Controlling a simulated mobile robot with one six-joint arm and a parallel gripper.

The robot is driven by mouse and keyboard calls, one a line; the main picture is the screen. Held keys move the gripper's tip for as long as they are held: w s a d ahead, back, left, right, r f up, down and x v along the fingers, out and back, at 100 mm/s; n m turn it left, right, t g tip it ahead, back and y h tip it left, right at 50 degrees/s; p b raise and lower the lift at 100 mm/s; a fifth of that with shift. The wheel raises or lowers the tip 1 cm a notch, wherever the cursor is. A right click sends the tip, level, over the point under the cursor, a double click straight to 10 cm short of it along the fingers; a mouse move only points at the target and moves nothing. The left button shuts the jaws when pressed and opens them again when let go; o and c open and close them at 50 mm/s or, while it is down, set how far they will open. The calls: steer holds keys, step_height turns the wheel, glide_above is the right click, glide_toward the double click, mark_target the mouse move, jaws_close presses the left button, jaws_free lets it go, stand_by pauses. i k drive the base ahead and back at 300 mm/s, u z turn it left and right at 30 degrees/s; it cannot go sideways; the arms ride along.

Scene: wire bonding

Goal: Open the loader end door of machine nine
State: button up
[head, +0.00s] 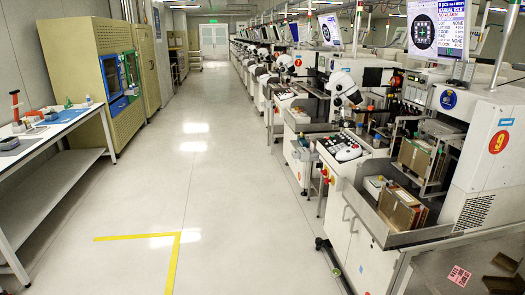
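Machine nine (480,172) stands at the right, marked with a red disc bearing a 9 (499,141). Its near end carries an open grey tray (412,238) that holds a brown magazine box (401,208). Another brown box (415,157) sits in a metal frame above and behind it. White cabinet panels (362,250) with bar handles are below the tray and look shut. I cannot tell which panel is the loader end door; no door stands visibly open. My gripper is not in view.
A grey surface with a pink-and-white label (458,274) fills the bottom right corner. Similar machines line the right side into the distance. A workbench (40,138) and a tan cabinet (92,80) stand left. The aisle floor (200,180) is clear, with a yellow line (174,262).

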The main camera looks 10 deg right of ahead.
mark_target(339, 215)
steer(key=u, duration=0.05)
steer(key=i, duration=1.55)
steer(key=u, duration=1.05)
steer(key=k, duration=0.95)
steer(key=u, duration=0.05)
